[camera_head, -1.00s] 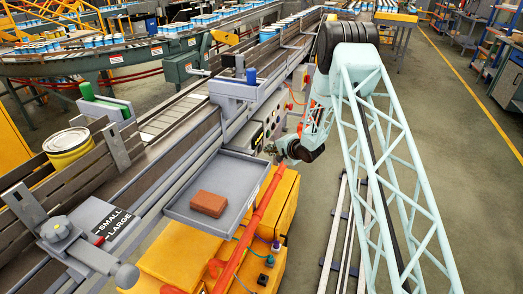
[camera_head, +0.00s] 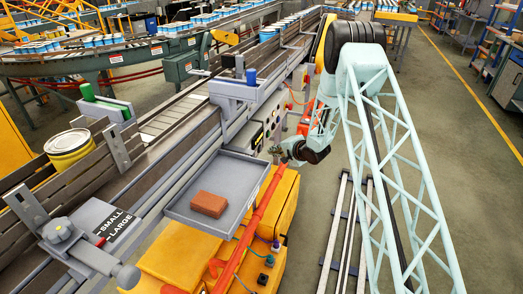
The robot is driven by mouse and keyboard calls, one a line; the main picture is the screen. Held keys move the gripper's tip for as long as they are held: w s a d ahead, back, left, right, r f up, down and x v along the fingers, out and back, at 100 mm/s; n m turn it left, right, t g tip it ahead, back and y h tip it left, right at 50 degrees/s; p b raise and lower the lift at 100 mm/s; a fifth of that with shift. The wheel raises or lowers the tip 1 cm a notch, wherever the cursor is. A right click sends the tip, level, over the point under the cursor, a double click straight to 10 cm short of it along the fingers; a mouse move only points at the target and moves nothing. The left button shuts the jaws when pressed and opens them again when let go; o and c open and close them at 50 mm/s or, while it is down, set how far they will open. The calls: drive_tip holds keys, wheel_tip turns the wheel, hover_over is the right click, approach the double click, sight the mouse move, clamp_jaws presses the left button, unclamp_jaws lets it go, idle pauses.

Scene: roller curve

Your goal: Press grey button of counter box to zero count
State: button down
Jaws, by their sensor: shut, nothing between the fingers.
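My gripper (camera_head: 276,150) is at the side of the conveyor, in front of the grey panel (camera_head: 262,135) that carries dark boxes and small controls. It is small in the picture and its fingers are shut, with nothing seen between them. A dark box (camera_head: 257,137) on the panel may be the counter box, but I cannot tell for certain. No grey button can be made out at this size. I cannot tell whether the fingertips touch the panel.
A grey tray (camera_head: 238,172) with a red-brown brick (camera_head: 209,204) juts out left of my gripper. An orange-red pipe (camera_head: 262,215) and yellow housing (camera_head: 285,210) lie below. A yellow can (camera_head: 69,150) stands on the conveyor. The floor (camera_head: 460,170) at right is open.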

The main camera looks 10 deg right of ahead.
drive_tip(key=shift+s+d+p, duration=0.15)
drive_tip(key=shift+s+d, duration=0.25)
drive_tip(key=shift+d, duration=0.3)
drive_tip(key=shift+s+d+p, duration=0.15)
drive_tip(key=shift+s+d, duration=0.2)
drive_tip(key=shift+d, duration=0.35)
drive_tip(key=shift+r, duration=0.1)
drive_tip(key=s+d+r+n+h, duration=0.1)
drive_tip(key=s+d+r+h, duration=0.15)
drive_tip(key=r, duration=0.85)
drive_tip(key=s+d+r+n+h, duration=0.1)
drive_tip(key=s+d+r+n, duration=0.15)
drive_tip(key=r, duration=0.85)
drive_tip(key=s+d+r+n+g+h, duration=0.1)
drive_tip(key=s+r+g+h, duration=0.1)
drive_tip(key=s+r, duration=1.45)
drive_tip(key=s+r+n+g, duration=0.1)
drive_tip(key=s+r, duration=0.2)
drive_tip(key=s, duration=0.3)
drive_tip(key=s+r+n, duration=0.1)
drive_tip(key=s+r, duration=0.3)
drive_tip(key=s, duration=0.2)
drive_tip(key=s+a+r+n+g, duration=0.1)
drive_tip(key=s+a, duration=0.3)
drive_tip(key=s, duration=1.7)
drive_tip(key=s+a+r+n+g, duration=0.2)
drive_tip(key=s+a+n, duration=0.2)
drive_tip(key=s, duration=1.8)
drive_tip(key=shift+y, duration=0.25)
